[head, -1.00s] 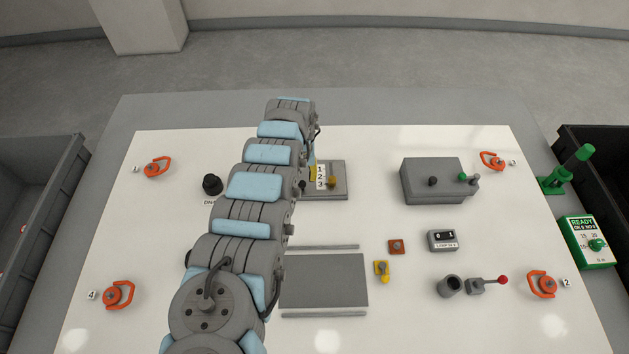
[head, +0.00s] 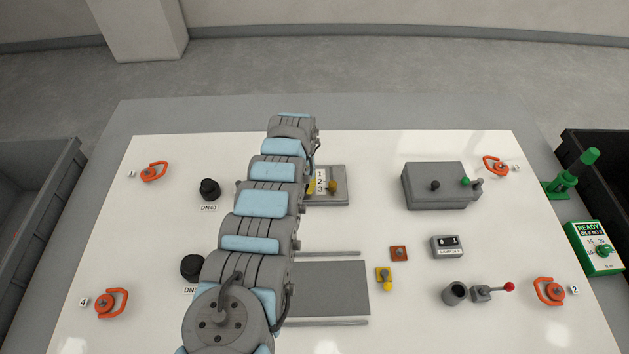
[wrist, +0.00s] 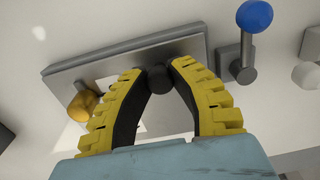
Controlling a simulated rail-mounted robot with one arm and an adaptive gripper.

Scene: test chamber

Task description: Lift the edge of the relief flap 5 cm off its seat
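My gripper (wrist: 158,75) is open, its two yellow fingers with dark inner pads apart on either side of a dark round knob (wrist: 157,80). I cannot tell whether the pads touch it. Below is a grey plate (wrist: 62,71) with a yellow-orange knob (wrist: 82,104) and a white label, partly hidden by the fingers. In the head view this plate (head: 340,171) shows the numbers 1, 2, 3; my arm hides my gripper there. Nothing is marked as the relief flap; a flat grey panel (head: 335,288) between two thin strips lies nearer, partly behind my arm.
A blue ball-topped lever (wrist: 255,16) stands right of the plate in the wrist view. The head view shows black DN knobs (head: 209,189) at left, a grey box (head: 433,187), a red-tipped lever (head: 508,287), a yellow piece (head: 383,275) and orange handles (head: 549,291) near the corners.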

